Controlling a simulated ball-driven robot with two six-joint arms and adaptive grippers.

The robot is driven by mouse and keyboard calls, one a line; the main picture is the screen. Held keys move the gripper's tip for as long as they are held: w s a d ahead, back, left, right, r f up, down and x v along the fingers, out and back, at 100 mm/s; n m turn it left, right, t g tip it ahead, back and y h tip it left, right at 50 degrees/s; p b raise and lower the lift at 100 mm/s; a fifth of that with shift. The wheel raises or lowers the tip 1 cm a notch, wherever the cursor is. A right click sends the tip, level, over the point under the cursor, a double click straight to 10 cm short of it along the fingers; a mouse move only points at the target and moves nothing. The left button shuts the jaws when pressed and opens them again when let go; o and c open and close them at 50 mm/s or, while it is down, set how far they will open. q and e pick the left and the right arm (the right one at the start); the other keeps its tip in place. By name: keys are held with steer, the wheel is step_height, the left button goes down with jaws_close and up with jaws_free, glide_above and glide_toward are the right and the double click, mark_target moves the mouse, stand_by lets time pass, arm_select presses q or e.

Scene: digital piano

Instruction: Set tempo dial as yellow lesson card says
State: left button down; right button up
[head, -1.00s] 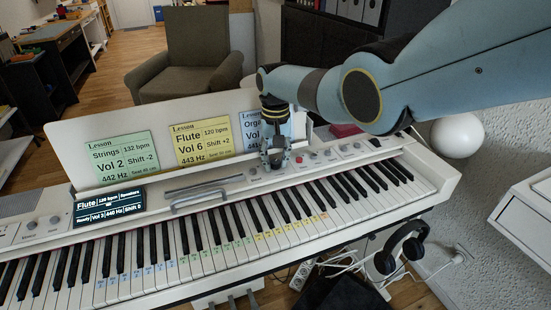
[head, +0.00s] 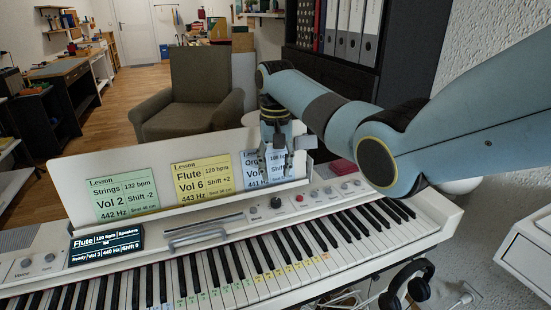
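The yellow lesson card (head: 203,181) stands on the music rest and reads Flute, 120 bpm, Vol 6, Shift +2, 443 Hz. The piano's display (head: 106,245) shows Flute, what looks like 120 bpm, Speakers, Vol 3, 440 Hz, Shift 0. A dark dial (head: 276,203) sits on the panel below the blue card; its label is too small to read. My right gripper (head: 278,176) points down above that dial, clear of it, in front of the blue card. Its fingers look apart with nothing between them. My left gripper is out of view.
A green card (head: 124,194) and a partly hidden blue card (head: 251,168) flank the yellow one. A red button (head: 299,198) and smaller knobs (head: 328,190) lie right of the dial. A grey handle (head: 197,237) lies left of it. Headphones (head: 407,284) hang at the right front.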

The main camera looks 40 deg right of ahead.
step_height(320, 180, up, 3)
steer(key=shift+f, duration=0.1)
stand_by(0.5)
